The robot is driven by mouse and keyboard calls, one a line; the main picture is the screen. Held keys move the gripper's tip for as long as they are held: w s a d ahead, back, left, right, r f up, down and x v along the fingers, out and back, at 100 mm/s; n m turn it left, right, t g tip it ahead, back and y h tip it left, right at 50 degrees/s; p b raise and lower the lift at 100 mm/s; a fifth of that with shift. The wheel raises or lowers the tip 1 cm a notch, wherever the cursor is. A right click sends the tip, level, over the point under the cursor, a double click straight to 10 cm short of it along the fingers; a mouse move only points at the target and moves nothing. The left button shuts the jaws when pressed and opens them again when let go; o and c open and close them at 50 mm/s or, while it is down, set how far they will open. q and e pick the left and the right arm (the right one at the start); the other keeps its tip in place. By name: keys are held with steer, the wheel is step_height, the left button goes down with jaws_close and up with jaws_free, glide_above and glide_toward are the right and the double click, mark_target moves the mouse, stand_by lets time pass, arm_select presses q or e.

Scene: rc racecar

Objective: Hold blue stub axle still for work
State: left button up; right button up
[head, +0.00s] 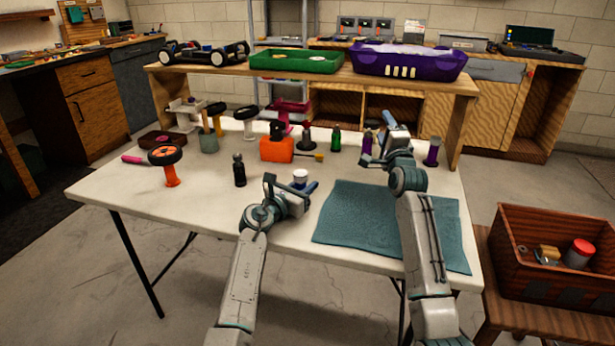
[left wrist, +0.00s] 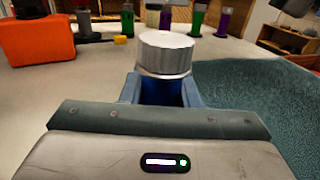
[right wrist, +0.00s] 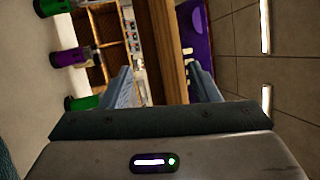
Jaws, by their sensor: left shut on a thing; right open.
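The blue stub axle (left wrist: 160,92) stands upright between the fingers of my left gripper (left wrist: 160,90) in the left wrist view. Its silver ribbed cap (left wrist: 165,54) rises above the fingers, and most of its blue body is hidden by them. In the head view my left gripper (head: 300,190) is shut on it low over the table, left of the teal mat (head: 350,215); the pale cap (head: 300,175) shows. My right gripper (head: 378,140) is raised near the shelf's right end. In the right wrist view (right wrist: 168,88) it is open, with nothing between its fingers.
An orange block (head: 276,150), a dark bottle (head: 239,170), an orange stand with a wheel (head: 171,176) and a green bottle (head: 336,140) stand on the table (head: 210,215). The raised shelf (head: 290,76) carries a green tray (head: 297,64) and a purple bin (head: 408,64).

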step_height(320, 180, down, 5)
steer(key=s+a+m+g+y, duration=0.2)
steer(key=m+g+y, duration=0.1)
steer(key=m, duration=0.1)
steer(key=m+g+y, duration=0.4)
steer(key=g+y, duration=0.2)
steer(key=y, duration=0.4)
glide_toward(306, 175)
steer(key=shift+s+d+r, duration=0.1)
steer(key=shift+s+d, duration=0.1)
steer(key=shift+d, duration=0.35)
steer(key=shift+s+d+r, duration=0.1)
steer(key=shift+s+d, duration=0.1)
steer(key=shift+d, duration=0.4)
steer(key=shift+s+a+g, duration=0.1)
steer(key=shift+a+g, duration=0.1)
steer(key=shift+g, duration=0.2)
steer(key=shift+w+a, duration=0.2)
steer(key=shift+a, duration=0.1)
steer(key=x, duration=1.1)
